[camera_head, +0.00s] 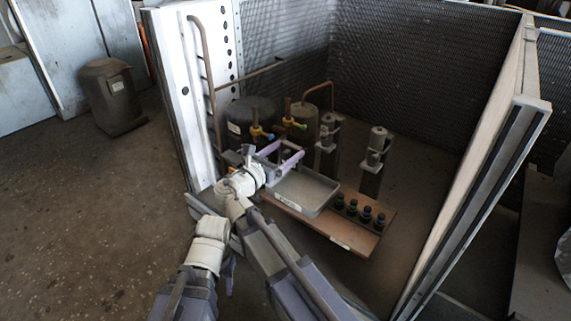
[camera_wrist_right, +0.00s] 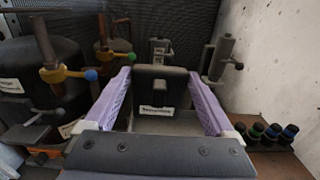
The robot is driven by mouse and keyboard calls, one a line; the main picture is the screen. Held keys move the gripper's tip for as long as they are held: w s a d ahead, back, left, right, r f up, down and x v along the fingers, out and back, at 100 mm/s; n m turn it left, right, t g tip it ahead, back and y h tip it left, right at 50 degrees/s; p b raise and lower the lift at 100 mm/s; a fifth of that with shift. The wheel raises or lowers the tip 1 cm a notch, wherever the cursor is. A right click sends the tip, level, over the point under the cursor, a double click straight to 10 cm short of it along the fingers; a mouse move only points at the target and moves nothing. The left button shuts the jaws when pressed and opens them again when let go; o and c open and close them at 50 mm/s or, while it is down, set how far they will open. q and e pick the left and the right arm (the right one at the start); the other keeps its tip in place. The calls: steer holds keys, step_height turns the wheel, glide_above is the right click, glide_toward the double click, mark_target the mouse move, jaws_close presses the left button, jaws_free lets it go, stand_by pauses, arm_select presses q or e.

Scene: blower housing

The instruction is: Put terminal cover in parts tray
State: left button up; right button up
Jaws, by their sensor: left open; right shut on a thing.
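The terminal cover (camera_wrist_right: 160,85) is a dark grey block with a notch at its top and a white label. My right gripper (camera_wrist_right: 160,92) is shut on it, with one purple finger on each side. In the head view, my right gripper (camera_head: 283,160) is by the back left of the grey parts tray (camera_head: 305,189); the cover cannot be made out clearly there. The tray looks empty. In the right wrist view, part of the tray (camera_wrist_right: 185,124) shows below and behind the cover. My left gripper (camera_head: 228,272) is open, low and left of the right arm, partly hidden.
The tray sits on a brown board (camera_head: 345,232) with several dark capped fittings (camera_head: 365,213) to its right. Behind are a dark tank (camera_head: 250,115), valves with yellow handles (camera_head: 257,132) and two grey cylinder units (camera_head: 375,160). A white panel (camera_head: 185,95) stands left.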

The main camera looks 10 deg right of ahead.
mark_target(285, 160)
steer(key=shift+f+b, duration=1.05)
steer(key=shift+f, duration=0.45)
steer(key=shift+f, duration=0.1)
steer(key=shift+f+b, duration=0.5)
steer(key=shift+b, duration=0.15)
steer(key=o, duration=1.1)
steer(key=shift+r, duration=0.15)
